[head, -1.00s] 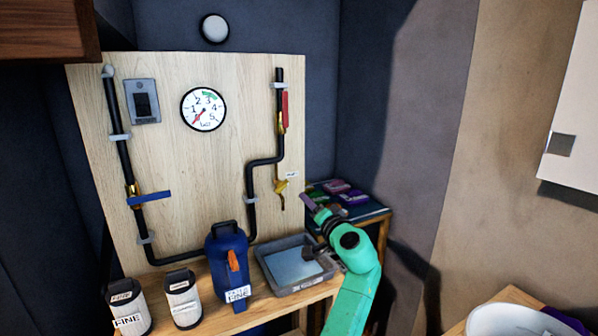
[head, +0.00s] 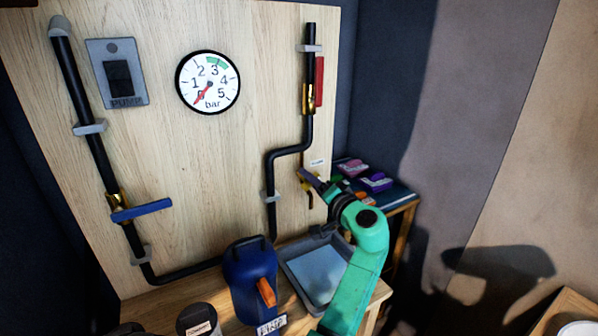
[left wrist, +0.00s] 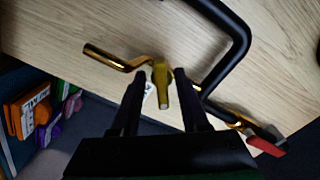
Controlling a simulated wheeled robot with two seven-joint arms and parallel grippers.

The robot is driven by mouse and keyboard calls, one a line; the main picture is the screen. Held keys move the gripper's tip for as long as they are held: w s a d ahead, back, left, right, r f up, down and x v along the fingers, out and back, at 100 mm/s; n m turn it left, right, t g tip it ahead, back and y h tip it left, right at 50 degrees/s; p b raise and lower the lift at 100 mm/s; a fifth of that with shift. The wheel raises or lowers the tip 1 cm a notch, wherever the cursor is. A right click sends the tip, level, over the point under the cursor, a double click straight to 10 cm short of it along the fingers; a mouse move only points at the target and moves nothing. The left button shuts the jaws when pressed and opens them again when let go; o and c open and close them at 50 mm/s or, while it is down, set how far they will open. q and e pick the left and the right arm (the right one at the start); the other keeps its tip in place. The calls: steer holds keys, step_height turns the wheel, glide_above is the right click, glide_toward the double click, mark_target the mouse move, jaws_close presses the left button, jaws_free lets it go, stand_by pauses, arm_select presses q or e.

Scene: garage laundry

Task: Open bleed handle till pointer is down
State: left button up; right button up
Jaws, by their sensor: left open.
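The yellow bleed handle (left wrist: 160,85) stands out from a brass fitting in the left wrist view, with its brass spout (left wrist: 110,58) running left. In the head view the bleed valve (head: 307,187) is on the board's lower right, partly hidden by my gripper. My left gripper (head: 309,177) is open at the bleed valve. In the wrist view its two dark fingers lie on either side of the yellow handle, with gaps visible; contact cannot be told. The gauge (head: 208,82) has its red pointer at lower left, by the 0. My right gripper is not in view.
The red-handled valve (head: 319,82) is above the bleed valve; the blue-handled valve (head: 141,210) is at left. Black pipe (head: 272,205) runs beside my gripper. A grey tray (head: 290,267) and a blue jug (head: 249,275) stand below. Small boxes (head: 376,182) lie on the right.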

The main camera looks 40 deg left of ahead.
arm_select(q)
steer(key=shift+d+r, duration=0.2)
steer(key=shift+d, duration=0.15)
jaws_close()
steer(key=shift+s+f+b, duration=0.1)
steer(key=shift+b, duration=0.5)
steer(key=n+b, duration=0.6)
steer(key=b, duration=0.4)
steer(key=shift+s+b, duration=0.1)
steer(key=shift+b, duration=0.25)
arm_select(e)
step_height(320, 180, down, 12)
arm_select(q)
steer(key=shift+r+n+b, duration=0.2)
steer(key=shift+n+b, duration=0.55)
steer(key=shift+n, duration=0.05)
steer(key=shift+r+n, duration=0.15)
steer(key=shift+n, duration=0.15)
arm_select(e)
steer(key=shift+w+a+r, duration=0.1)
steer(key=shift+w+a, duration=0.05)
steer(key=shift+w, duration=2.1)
